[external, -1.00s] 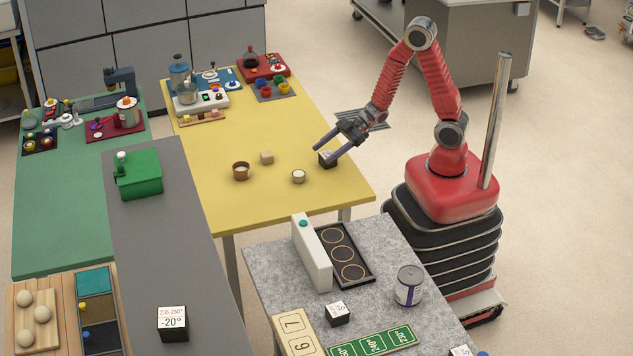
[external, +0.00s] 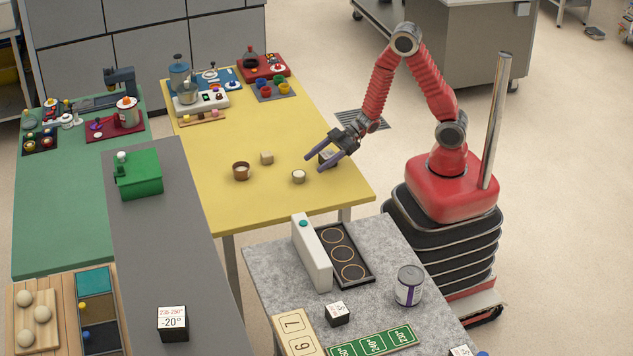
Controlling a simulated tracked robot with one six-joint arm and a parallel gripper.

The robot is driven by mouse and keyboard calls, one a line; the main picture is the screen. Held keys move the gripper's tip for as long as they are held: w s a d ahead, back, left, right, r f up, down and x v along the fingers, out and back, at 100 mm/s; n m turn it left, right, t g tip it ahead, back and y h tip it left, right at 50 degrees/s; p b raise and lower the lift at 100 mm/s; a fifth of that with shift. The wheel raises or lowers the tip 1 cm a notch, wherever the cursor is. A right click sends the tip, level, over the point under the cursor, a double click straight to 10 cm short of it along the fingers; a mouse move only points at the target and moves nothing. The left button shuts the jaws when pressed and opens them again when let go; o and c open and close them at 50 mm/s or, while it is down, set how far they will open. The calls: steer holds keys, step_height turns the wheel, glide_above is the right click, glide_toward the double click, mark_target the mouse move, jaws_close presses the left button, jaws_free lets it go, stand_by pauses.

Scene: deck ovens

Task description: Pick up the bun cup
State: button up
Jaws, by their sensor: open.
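The brown cup is farther left, clear of the gripper.
Appliances (external: 197,97) fill the table's far end. The table front is clear.

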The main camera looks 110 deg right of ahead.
mark_target(300, 172)
steer(key=shift+x, duration=1.75)
steer(key=shift+x, duration=2.6)
steer(key=shift+r, duration=0.1)
steer(key=shift+c, duration=0.5)
steer(key=c, duration=1)
